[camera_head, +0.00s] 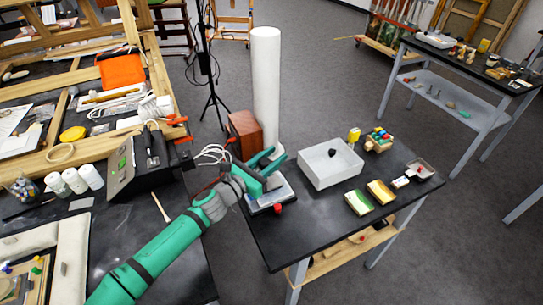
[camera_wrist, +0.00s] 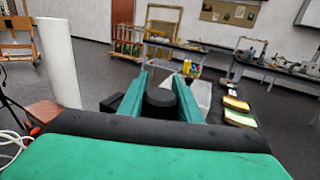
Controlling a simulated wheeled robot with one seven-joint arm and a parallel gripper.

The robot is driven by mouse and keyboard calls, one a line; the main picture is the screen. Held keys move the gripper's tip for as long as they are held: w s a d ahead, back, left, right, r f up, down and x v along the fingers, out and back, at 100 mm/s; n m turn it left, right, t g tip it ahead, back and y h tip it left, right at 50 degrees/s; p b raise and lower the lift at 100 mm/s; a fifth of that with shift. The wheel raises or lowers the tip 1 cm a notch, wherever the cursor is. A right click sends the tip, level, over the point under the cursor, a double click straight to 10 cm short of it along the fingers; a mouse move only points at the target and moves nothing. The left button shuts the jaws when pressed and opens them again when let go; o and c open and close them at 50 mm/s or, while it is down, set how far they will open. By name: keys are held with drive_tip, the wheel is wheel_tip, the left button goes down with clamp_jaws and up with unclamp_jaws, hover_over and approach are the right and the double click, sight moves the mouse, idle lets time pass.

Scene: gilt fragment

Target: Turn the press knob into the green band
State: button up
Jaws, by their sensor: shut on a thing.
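My gripper (camera_head: 270,166) reaches over the press (camera_head: 284,193) near the left end of the black table. The press has a pale flat plate on a dark base, with a small red part (camera_head: 278,208) at its front. In the wrist view, my gripper (camera_wrist: 160,95) has its two green fingers on either side of a round black knob (camera_wrist: 160,101), shut on it. The fingers and arm mostly hide the knob in the head view. I cannot make out a green band or a pointer in either view.
A white bin (camera_head: 330,172) with a dark lump inside stands right of the press. A brown block (camera_head: 245,135) and a tall white column (camera_head: 266,85) stand close behind. Sponge-like blocks (camera_head: 359,202) lie at the right. White cables (camera_head: 213,153) lie left of my gripper.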

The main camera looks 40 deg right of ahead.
drive_tip(key=m+g, duration=0.1)
drive_tip(key=g, duration=0.1)
drive_tip(key=m+g, duration=0.1)
drive_tip(key=g, duration=0.1)
drive_tip(key=shift+s+m, duration=0.2)
drive_tip(key=shift+m, duration=0.1)
drive_tip(key=m+g, duration=0.1)
drive_tip(key=s+g, duration=0.1)
drive_tip(key=shift+d+m+g, duration=0.2)
drive_tip(key=shift+m+g, duration=0.2)
drive_tip(key=shift+c, duration=0.2)
drive_tip(key=m+g+y, duration=0.1)
drive_tip(key=g, duration=0.1)
drive_tip(key=m+g+y, duration=0.1)
drive_tip(key=m+g, duration=0.1)
drive_tip(key=s+a+m+g+y, duration=0.1)
drive_tip(key=g, duration=0.1)
drive_tip(key=shift+s, duration=0.1)
drive_tip(key=shift+o, duration=0.2)
drive_tip(key=shift+s+a+r+m+g+y, duration=0.15)
drive_tip(key=shift+m+g+y, duration=0.15)
drive_tip(key=shift+m+g, duration=0.15)
drive_tip(key=shift+g, duration=0.25)
drive_tip(key=shift+c, duration=0.2)
drive_tip(key=o, duration=1.1)
drive_tip(key=shift+s, duration=0.1)
